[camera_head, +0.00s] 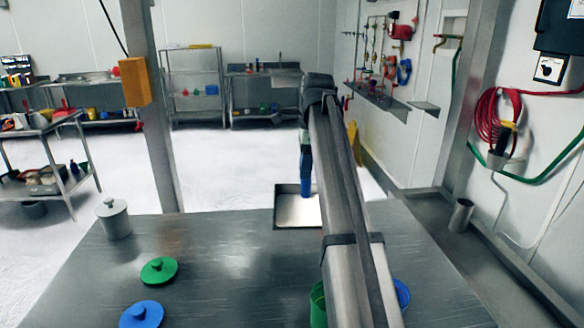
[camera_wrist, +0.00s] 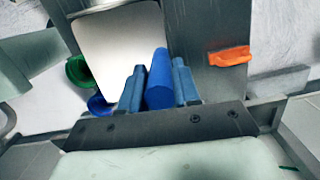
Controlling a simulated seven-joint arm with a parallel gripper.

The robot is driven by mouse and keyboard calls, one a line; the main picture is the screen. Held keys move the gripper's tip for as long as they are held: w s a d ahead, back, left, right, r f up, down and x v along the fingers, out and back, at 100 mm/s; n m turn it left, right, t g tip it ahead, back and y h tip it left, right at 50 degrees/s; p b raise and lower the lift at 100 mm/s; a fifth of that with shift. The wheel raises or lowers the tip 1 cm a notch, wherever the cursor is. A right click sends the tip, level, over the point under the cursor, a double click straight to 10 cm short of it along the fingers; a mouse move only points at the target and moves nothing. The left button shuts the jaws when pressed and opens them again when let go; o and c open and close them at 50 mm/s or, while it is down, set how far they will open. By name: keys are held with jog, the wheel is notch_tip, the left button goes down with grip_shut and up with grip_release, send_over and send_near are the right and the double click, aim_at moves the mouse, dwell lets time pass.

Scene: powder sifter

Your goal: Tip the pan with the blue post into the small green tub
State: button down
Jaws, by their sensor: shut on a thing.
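The shallow grey pan (camera_head: 297,212) with a pale inside is at the table's far edge in the head view. It shows large in the wrist view (camera_wrist: 118,42). Its blue post (camera_wrist: 159,76) stands between the two blue fingers of my gripper (camera_wrist: 158,88), which are shut on it. My gripper (camera_head: 306,182) is above the pan in the head view. I cannot tell whether the pan touches the table. The green tub (camera_head: 318,306) is at the near edge, partly hidden by my arm; it also shows in the wrist view (camera_wrist: 77,71).
A blue tub (camera_head: 403,293) is right of the green tub, mostly behind my arm. A green lid (camera_head: 159,270), a blue lid (camera_head: 142,314) and a pale lidded pot (camera_head: 114,219) are on the left of the table (camera_head: 225,250). A metal cup (camera_head: 461,215) stands at right.

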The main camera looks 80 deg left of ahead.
jog(key=d+m, duration=0.1)
jog(key=d, duration=0.3)
jog(key=d+m, duration=0.1)
jog(key=d, duration=0.3)
jog(key=d+m, duration=0.1)
jog(key=d, duration=0.4)
jog(key=shift+w+f+m, duration=0.3)
jog(key=shift+f, duration=0.05)
jog(key=shift+d+f+m+y, duration=0.1)
jog(key=shift+d+m+y, duration=0.15)
jog(key=shift+m, duration=0.85)
jog(key=shift+d+f+m+y, duration=0.15)
jog(key=shift+d+m, duration=0.15)
jog(key=shift+m, duration=0.8)
